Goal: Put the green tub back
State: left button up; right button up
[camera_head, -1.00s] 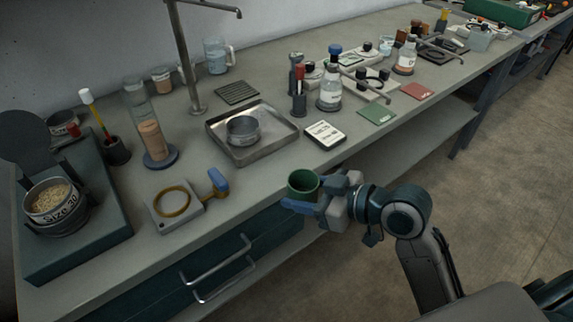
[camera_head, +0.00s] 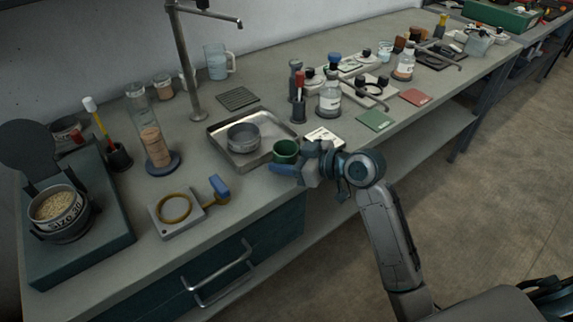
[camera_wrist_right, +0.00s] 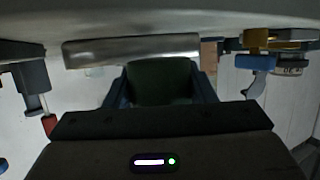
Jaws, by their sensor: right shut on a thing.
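The green tub (camera_head: 286,151) is a small open-topped cup in the head view, near the front right corner of the metal tray. My right gripper (camera_head: 285,163) is shut on the tub, with a blue finger showing at its near side. In the right wrist view the dark green tub (camera_wrist_right: 160,82) sits between the two fingers. The tub looks upright; whether it touches the bench or tray edge I cannot tell. A green square mat (camera_head: 375,120) and a red square mat (camera_head: 415,97) lie on the bench to the right. My left gripper is not in view.
The metal tray (camera_head: 216,141) holds a grey round dish (camera_head: 243,137). A white label card (camera_head: 322,136) lies behind my gripper. A clear bottle (camera_head: 330,98) and a red-topped holder (camera_head: 299,103) stand behind it. A clamp plate with a yellow ring (camera_head: 176,208) lies to the left.

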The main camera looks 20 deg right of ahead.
notch_tip(320, 180, down, 3)
jog(key=shift+r, duration=0.2)
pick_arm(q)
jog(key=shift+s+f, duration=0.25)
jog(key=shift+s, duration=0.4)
pick_arm(e)
jog(key=shift+f, duration=0.2)
jog(key=o, duration=1)
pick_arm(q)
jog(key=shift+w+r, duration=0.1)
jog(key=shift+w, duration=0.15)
pick_arm(e)
jog(key=shift+r, duration=0.1)
